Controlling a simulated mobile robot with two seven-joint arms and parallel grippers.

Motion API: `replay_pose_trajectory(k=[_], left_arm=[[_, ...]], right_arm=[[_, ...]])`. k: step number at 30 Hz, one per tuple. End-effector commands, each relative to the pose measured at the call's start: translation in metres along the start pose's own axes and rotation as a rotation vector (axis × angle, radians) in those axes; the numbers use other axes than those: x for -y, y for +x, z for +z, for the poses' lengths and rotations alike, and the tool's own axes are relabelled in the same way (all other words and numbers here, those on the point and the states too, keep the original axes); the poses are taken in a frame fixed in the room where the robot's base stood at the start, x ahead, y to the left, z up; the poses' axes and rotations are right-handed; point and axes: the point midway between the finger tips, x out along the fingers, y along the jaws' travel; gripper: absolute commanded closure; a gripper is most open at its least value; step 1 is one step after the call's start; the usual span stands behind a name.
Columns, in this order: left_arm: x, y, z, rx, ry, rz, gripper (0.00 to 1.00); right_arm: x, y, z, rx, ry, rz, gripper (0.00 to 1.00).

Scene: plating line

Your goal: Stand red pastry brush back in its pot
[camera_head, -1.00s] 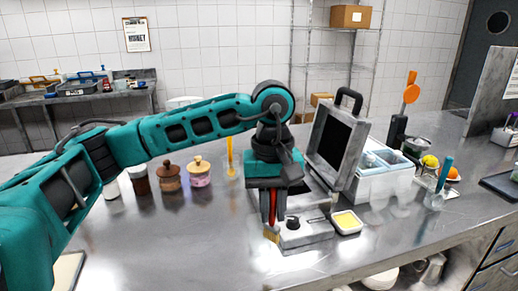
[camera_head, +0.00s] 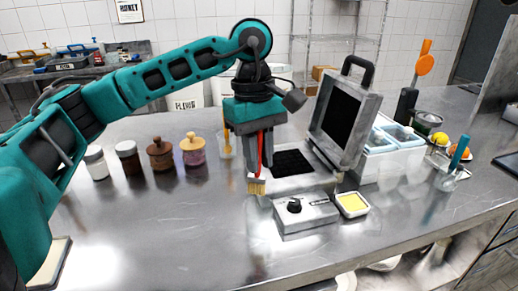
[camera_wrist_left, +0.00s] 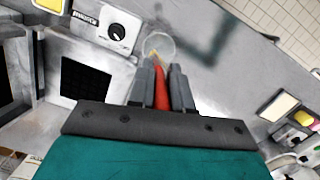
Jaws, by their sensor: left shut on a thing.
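My left gripper (camera_head: 257,140) is shut on the red pastry brush and holds it above the counter with its pale bristles down. The red handle (camera_head: 268,148) shows between and beside the fingers, and the bristles (camera_head: 257,187) hang beside the grill's control box. In the left wrist view the gripper (camera_wrist_left: 162,85) points along the red brush (camera_wrist_left: 161,88). A clear round rim (camera_wrist_left: 174,41), perhaps the pot, shows around the bristle end there. I cannot tell whether the bristles are inside it or above it. My right gripper is not in view.
The open grill (camera_head: 345,115) and its control box (camera_head: 305,214) stand right of the brush, with a yellow-filled dish (camera_head: 352,204) beside. A clear glass with a teal tool (camera_head: 459,152) stands further right. Several jars (camera_head: 160,155) line the left. The front-left counter is clear.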

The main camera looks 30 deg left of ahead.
Motion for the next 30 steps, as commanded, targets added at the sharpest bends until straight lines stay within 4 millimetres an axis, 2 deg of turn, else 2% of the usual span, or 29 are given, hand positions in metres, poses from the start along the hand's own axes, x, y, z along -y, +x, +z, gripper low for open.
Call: replay_pose_trajectory(k=[1, 19, 24, 30], left_arm=[[0.0, 0.009, -0.001, 0.0, 0.0, -0.001, 1.0], [0.0, 0.07, -0.008, 0.001, 0.002, 0.0, 1.0], [0.0, 0.082, -0.01, 0.0, 0.002, 0.0, 1.0], [0.0, 0.086, -0.01, 0.0, 0.003, 0.001, 1.0]], right_arm=[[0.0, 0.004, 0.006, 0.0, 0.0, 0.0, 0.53], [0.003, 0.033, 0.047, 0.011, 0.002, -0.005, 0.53], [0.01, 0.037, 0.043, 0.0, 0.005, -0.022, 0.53], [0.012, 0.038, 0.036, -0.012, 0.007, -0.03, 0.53]])
